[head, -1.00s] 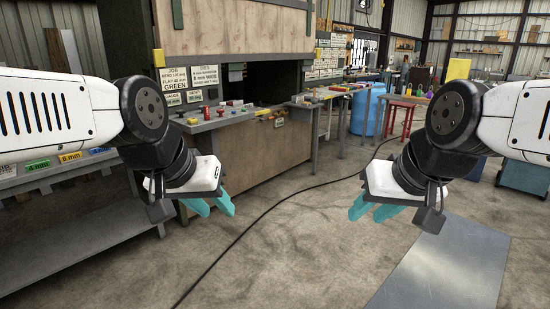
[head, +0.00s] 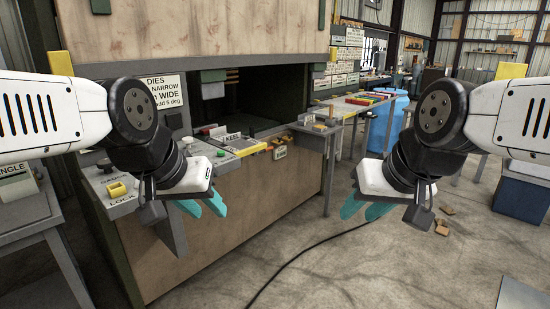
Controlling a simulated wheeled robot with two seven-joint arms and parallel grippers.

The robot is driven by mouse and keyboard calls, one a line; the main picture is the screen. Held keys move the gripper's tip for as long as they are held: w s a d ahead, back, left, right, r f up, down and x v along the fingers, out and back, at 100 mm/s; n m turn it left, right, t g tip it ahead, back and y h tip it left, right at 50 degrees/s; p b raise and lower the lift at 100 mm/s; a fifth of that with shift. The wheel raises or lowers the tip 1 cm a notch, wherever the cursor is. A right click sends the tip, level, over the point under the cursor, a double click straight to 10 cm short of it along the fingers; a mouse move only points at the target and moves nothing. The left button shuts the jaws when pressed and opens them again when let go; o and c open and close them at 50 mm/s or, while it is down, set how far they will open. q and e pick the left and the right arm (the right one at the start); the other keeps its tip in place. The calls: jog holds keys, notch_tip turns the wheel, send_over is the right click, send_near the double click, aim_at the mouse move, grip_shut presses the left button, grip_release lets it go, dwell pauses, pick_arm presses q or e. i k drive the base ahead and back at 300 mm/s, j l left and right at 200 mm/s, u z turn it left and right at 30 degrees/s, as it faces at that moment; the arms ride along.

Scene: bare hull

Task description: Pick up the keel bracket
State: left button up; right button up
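I cannot pick out a keel bracket for certain. A small sign reading KEEL (head: 233,136) stands on the ledge of the big wooden-fronted machine (head: 240,205), beside a yellow strip (head: 252,150). My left gripper (head: 204,207) hangs in front of the machine's panel, with its teal fingers apart and nothing between them. My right gripper (head: 362,211) hangs over open floor to the right of the machine, also with its fingers apart and empty. My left arm hides part of the machine's control ledge.
A yellow block (head: 116,189) sits on the left ledge near a LOCK label. A side table (head: 318,126) adjoins the machine's right end. Further back are a bench with coloured pieces (head: 366,98) and a blue barrel (head: 390,120). A black cable (head: 300,255) crosses the floor.

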aim_at(225, 139)
jog(key=i+j+z, duration=0.1)
jog(key=i+z, duration=0.2)
jog(key=i, duration=0.95)
jog(key=i+u, duration=0.3)
jog(key=i+l+u, duration=0.3)
jog(key=i+u, duration=0.25)
jog(key=u, duration=0.15)
jog(key=i+u, duration=0.3)
jog(key=u, duration=0.15)
jog(key=i+l+u, duration=0.15)
jog(key=u, duration=0.25)
jog(key=i, duration=0.1)
